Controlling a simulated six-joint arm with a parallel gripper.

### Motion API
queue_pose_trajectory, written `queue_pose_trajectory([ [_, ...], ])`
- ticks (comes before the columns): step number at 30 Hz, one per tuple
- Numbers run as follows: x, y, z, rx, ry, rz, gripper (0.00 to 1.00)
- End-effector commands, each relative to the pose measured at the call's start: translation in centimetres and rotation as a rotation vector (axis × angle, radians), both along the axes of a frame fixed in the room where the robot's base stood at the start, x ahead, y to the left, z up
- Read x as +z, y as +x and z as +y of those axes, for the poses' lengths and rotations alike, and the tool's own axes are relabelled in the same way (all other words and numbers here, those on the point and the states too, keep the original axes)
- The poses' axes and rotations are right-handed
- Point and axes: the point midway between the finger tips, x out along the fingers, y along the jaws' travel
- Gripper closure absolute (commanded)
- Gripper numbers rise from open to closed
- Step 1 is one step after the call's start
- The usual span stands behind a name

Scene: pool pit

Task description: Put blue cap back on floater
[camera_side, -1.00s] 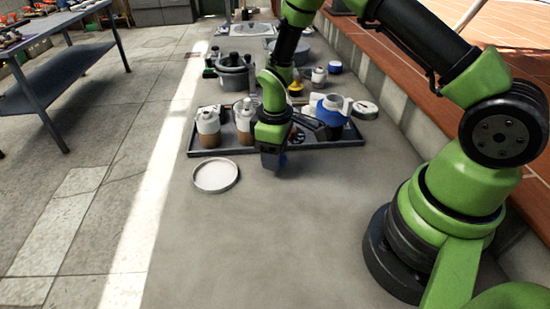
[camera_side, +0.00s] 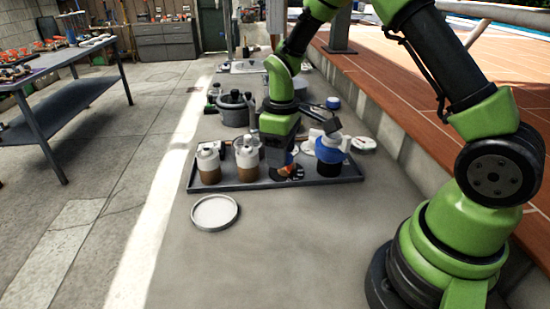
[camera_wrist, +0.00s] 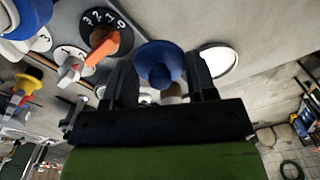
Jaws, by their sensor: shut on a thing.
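The blue cap (camera_wrist: 160,62) is held between the two fingers of my gripper (camera_wrist: 163,80) in the wrist view, its round top facing the camera. In the side view my gripper (camera_side: 280,152) hangs over the middle of the dark tray (camera_side: 225,184); the cap is mostly hidden there. A blue-banded container with a white upper part and dark base, which looks like the floater (camera_side: 329,152), stands in the tray to the right of my gripper. A blue and white thing, probably the floater, is cut off at the upper left of the wrist view (camera_wrist: 28,20).
White-topped bottles with brown lower parts (camera_side: 210,165) stand at the tray's left. A round white dish (camera_side: 214,212) lies in front of the tray. A numbered dial with an orange pointer (camera_wrist: 103,38) shows near the cap. Pots (camera_side: 235,108) stand behind the tray. The front floor is clear.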

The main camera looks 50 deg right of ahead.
Motion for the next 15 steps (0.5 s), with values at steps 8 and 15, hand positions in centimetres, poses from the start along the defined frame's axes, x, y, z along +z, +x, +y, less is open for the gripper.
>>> queue_pose_trajectory([
  [8,3.5,-1.1,-10.7,-0.294,-0.003,-0.005,0.7],
  [15,5.4,-3.1,-15.8,-0.442,-0.002,-0.004,0.7],
])
